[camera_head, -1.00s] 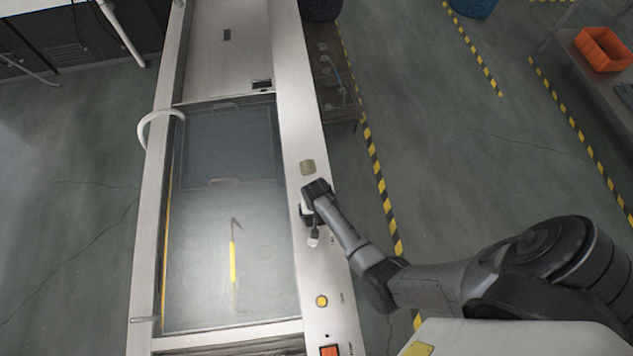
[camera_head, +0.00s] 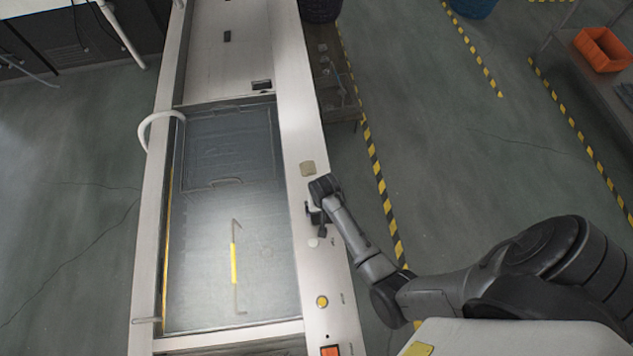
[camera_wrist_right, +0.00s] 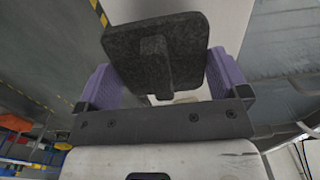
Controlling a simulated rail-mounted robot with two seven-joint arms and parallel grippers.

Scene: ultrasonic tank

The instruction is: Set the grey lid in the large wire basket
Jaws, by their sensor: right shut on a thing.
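The dark grey lid (camera_wrist_right: 190,38), a flat rough plate with a raised grip, sits between the purple fingers of my right gripper (camera_wrist_right: 165,78) in the right wrist view. The gripper is shut on it. In the head view my right gripper (camera_head: 317,217) is above the tank's right rim, and the lid is small and hard to make out there. The large wire basket (camera_head: 226,181) lies in the tank's far part, under the water, left of and beyond the gripper. Its thin outline and handles show faintly. My left gripper is not in view.
The tank's pale rim (camera_head: 287,60) runs lengthwise. A hooked rod with a yellow sleeve (camera_head: 234,265) shows in the near part of the tank. A white curved pipe (camera_head: 146,127) arches over the left rim. A yellow button (camera_head: 322,301) is on the right rim.

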